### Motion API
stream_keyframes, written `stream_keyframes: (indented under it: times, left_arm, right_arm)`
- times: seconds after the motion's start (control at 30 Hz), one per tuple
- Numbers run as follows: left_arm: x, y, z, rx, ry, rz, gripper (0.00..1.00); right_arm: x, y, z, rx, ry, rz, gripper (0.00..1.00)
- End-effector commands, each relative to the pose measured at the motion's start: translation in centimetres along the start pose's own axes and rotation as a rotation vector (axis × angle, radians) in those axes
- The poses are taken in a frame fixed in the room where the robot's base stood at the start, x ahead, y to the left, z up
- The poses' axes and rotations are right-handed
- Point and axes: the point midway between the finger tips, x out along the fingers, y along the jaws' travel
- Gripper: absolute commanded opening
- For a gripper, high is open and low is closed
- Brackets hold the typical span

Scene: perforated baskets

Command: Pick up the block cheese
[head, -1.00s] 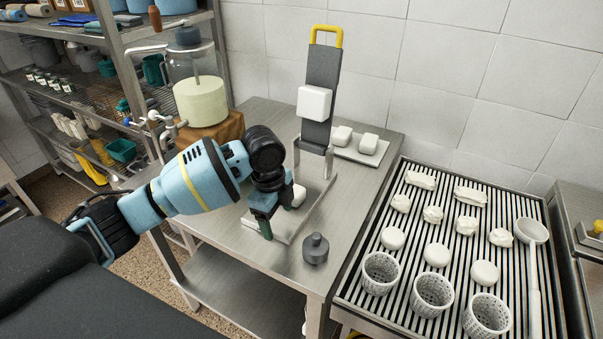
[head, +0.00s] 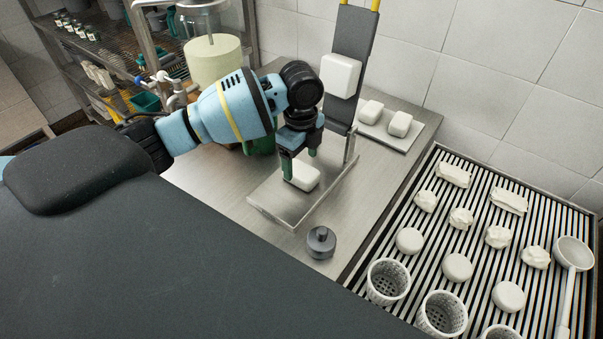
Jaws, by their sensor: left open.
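A white cheese block (head: 304,177) lies on the metal base plate (head: 276,204) of a stand on the steel table. My left gripper (head: 300,166) is open and points down over this block, with one finger on its left side and the other behind it. I cannot tell whether the fingers touch it. Another white block (head: 341,74) is on the dark upright board of the stand. Two more white blocks (head: 399,123) sit on a tray behind the stand. My right gripper is out of view.
A dark grey knobbed weight (head: 321,242) stands in front of the base plate. At right, a slatted drain tray (head: 407,274) holds white cheese pieces, perforated baskets (head: 388,281) and a ladle (head: 573,254). A large pale cheese cylinder (head: 213,60) stands behind my left arm.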

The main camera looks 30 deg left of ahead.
Motion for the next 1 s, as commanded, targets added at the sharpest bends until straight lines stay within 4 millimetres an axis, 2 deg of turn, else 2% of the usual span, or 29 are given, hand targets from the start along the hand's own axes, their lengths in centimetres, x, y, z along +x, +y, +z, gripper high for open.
stream_keyframes:
  times: [0.17,0.5,0.77,0.8,1.0]
  left_arm:
    - [0.6,-0.1,0.1,-0.001,-0.001,0.0,0.76]
    - [4.8,-0.6,0.5,-0.002,-0.001,-0.002,0.76]
    - [5.1,-0.6,0.5,-0.001,-0.001,-0.004,0.76]
    - [5.1,-0.6,0.5,-0.001,-0.001,-0.004,0.75]
    - [5.1,-0.6,0.5,-0.001,-0.001,-0.004,0.49]
  right_arm:
    - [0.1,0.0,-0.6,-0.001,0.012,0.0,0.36]
    - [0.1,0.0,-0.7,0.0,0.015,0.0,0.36]
    - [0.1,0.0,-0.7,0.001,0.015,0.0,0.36]
    - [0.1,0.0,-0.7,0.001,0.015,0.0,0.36]
    - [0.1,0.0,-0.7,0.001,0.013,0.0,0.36]
